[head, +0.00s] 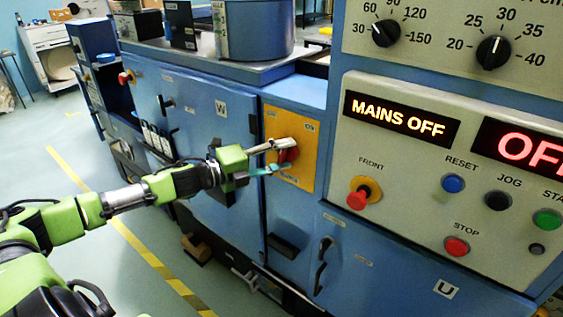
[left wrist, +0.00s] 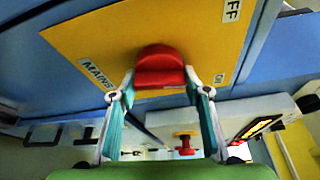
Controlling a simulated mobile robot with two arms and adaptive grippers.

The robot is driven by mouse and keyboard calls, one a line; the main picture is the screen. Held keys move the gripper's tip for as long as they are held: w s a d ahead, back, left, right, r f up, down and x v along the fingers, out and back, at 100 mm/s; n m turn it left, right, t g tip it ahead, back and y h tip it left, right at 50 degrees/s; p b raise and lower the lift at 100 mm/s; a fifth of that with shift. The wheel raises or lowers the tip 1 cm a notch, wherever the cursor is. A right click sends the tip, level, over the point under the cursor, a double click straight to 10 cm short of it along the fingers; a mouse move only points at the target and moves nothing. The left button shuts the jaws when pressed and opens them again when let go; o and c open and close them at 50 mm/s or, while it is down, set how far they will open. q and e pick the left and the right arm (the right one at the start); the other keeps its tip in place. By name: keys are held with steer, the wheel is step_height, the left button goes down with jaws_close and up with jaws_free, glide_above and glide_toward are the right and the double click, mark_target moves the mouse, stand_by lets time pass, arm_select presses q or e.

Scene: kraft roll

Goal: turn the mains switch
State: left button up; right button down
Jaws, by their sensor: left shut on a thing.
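The mains switch is a red rotary handle (head: 288,152) on a yellow plate (head: 303,130) on the blue machine. In the left wrist view the red handle (left wrist: 160,68) sits between my fingertips on the yellow plate (left wrist: 110,40), with the words MAINS and ON partly readable. My left gripper (head: 280,157) reaches in from the left and is shut on the handle, one finger on either side. The fingers partly hide the handle in the head view. A lit display (head: 401,118) to the right reads MAINS OFF. My right gripper is not in view.
The sloped control panel right of the switch carries a red FRONT knob (head: 357,199), a blue RESET button (head: 453,183), a red STOP button (head: 456,246) and a green button (head: 547,219). A door handle (head: 322,265) juts out below. Floor is open at left.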

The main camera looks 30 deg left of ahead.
arm_select(q)
steer(key=n+t, duration=0.1)
steer(key=n, duration=0.1)
steer(key=n+t, duration=0.1)
steer(key=n, duration=0.2)
steer(key=shift+a+r+h, duration=0.1)
steer(key=shift+r+h, duration=0.05)
steer(key=shift+h, duration=0.25)
steer(key=n+t, duration=0.1)
steer(key=n, duration=0.2)
steer(key=n+t+y+p, duration=0.1)
steer(key=n, duration=0.2)
steer(key=shift+r, duration=0.1)
steer(key=shift+n+t, duration=0.3)
steer(key=shift+n, duration=0.1)
steer(key=o, duration=1.1)
steer(key=shift+w, duration=0.15)
steer(key=shift+s+a+f, duration=0.1)
steer(key=shift+s+f, duration=0.3)
steer(key=shift+s, duration=0.2)
steer(key=v, duration=1)
steer(key=shift+s+a, duration=0.2)
steer(key=shift+s, duration=0.2)
